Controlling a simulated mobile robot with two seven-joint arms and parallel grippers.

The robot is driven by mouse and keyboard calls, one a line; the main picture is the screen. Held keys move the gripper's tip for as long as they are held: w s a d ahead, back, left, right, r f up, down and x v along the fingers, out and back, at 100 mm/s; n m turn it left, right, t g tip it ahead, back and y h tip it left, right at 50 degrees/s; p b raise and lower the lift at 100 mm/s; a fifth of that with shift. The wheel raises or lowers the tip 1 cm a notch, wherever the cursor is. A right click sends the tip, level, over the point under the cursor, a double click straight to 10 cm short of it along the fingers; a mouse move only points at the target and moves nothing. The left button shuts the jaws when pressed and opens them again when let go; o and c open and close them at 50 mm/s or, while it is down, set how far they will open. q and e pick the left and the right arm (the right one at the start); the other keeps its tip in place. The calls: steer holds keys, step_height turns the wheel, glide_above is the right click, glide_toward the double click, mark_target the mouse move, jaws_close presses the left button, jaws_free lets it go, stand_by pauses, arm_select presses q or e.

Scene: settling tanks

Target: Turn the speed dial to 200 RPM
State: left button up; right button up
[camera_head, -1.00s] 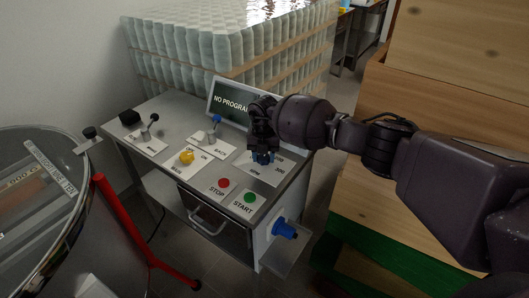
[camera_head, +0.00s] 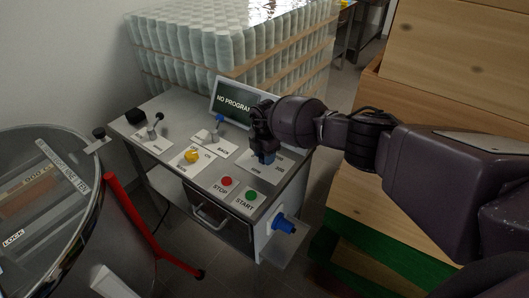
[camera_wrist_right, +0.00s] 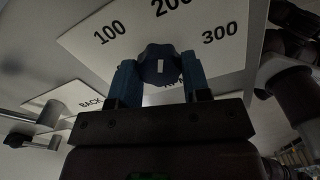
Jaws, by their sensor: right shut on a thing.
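The speed dial (camera_wrist_right: 160,66) is a dark blue knob with a short white mark, on a white plate (camera_wrist_right: 215,42) printed 100, 200 and 300. My right gripper (camera_wrist_right: 160,78) has its two blue fingers around the knob, one on each side, and is shut on it. The white mark points roughly toward 200; its exact reading is hard to tell. In the head view my right gripper (camera_head: 265,157) comes down over the plate at the console's right side and hides the dial. My left gripper is not in view.
The console (camera_head: 182,110) carries a yellow knob (camera_head: 191,157), levers, a red stop button (camera_head: 226,181), a green start button (camera_head: 250,195) and a screen (camera_head: 233,100) reading "NO PROGRAM", partly hidden. Wrapped bottles stand behind. Wooden boxes (camera_head: 440,55) stand right, a round tank (camera_head: 40,215) left.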

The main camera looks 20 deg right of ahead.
stand_by(0.4)
steer(key=o, duration=0.9)
step_height(320, 180, up, 11)
steer(key=shift+f+p, duration=0.1)
steer(key=shift+p, duration=0.35)
